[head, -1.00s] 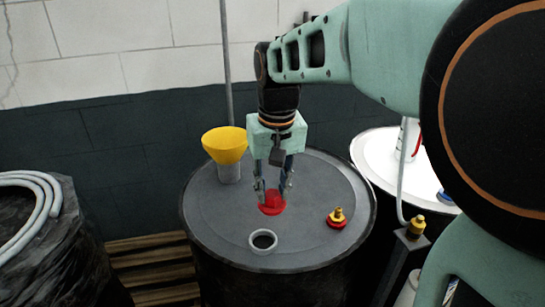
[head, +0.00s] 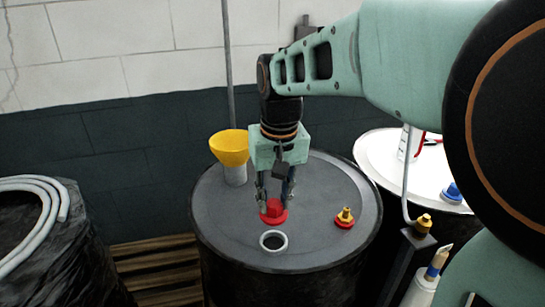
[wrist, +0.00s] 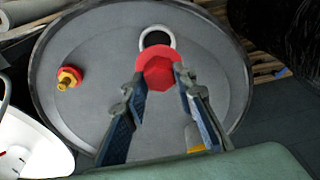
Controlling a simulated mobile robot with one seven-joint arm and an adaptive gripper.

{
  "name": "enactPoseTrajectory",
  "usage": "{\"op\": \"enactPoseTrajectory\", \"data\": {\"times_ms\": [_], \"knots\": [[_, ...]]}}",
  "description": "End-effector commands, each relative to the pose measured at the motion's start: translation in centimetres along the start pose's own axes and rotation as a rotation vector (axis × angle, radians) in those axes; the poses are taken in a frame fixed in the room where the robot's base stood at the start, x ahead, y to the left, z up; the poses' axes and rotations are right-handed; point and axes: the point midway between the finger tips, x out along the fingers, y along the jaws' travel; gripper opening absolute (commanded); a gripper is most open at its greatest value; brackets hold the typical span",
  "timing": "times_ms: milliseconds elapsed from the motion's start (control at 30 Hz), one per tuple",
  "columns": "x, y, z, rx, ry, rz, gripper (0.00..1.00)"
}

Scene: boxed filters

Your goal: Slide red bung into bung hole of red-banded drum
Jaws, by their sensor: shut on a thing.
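The red bung (head: 272,212) is held between the fingertips of my gripper (head: 274,200), over the top of the dark drum (head: 222,243). In the wrist view the bung (wrist: 158,69) sits between the two fingers (wrist: 160,82). The bung hole with its pale ring (head: 273,242) is open, just in front of the bung in the head view. In the wrist view the ring (wrist: 158,33) lies just beyond the bung, partly covered by it. The bung is apart from the hole; its height above the lid is hard to tell. No red band on the drum is visible.
A yellow funnel (head: 229,149) stands at the lid's back left. A red and brass fitting (head: 344,218) sits on the lid at right. A white-topped drum (head: 400,165) stands at right, and a black-wrapped drum with grey hose (head: 48,205) at left.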

Motion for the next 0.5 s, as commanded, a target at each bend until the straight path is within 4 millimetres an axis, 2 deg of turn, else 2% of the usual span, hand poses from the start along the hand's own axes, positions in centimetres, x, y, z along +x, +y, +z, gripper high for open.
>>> {"op": "enactPoseTrajectory", "data": {"times_ms": [500], "knots": [[4.4,0.0,0.7,0.001,-0.002,0.000,0.02]]}}
